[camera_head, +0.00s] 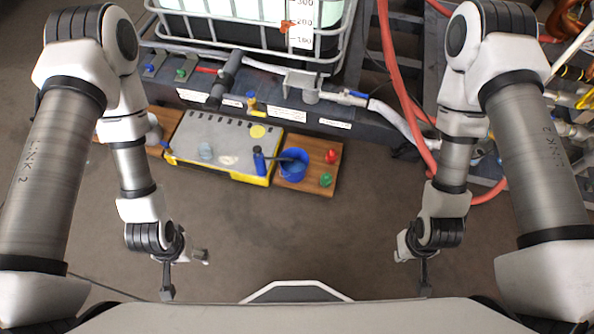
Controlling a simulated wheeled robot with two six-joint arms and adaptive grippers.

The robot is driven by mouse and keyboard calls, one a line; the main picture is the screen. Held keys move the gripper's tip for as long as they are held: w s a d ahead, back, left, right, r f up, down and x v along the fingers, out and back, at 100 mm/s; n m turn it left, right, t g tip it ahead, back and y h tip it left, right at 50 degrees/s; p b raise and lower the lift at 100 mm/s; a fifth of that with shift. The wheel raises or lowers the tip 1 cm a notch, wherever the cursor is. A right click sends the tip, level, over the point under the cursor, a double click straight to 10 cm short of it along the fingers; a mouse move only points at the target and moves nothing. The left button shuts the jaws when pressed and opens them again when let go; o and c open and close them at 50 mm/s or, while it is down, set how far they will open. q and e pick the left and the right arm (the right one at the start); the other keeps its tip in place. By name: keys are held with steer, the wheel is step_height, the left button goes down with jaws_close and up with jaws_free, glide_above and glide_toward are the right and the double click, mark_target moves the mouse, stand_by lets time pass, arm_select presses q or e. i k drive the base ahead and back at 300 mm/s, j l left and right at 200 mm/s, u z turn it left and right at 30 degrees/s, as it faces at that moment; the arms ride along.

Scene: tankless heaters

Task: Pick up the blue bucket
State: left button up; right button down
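The blue bucket (292,166) stands upright on the right part of a low wooden board (325,153), with a dark handle or tool lying across its rim. A small blue bottle-like object (259,160) stands just left of it. My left gripper (184,277) is low in the view, well in front of the board and to the left of the bucket. My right gripper (414,273) is low on the right, also far from the bucket. Both grippers are small and partly hidden by their wrists, and nothing is visibly held.
A red knob (331,156) and a green knob (326,180) sit right of the bucket. A grey and yellow case (215,146) lies left of it. A caged tank (258,25) and metal frame stand behind. Red hoses (394,70) run at right. The floor in front is clear.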

mark_target(294, 166)
steer(key=i+l+z, duration=0.2)
steer(key=i+l, duration=0.15)
steer(key=l, duration=0.25)
steer(key=i+l+z, duration=0.15)
steer(key=i+l, duration=0.25)
steer(key=l, duration=0.15)
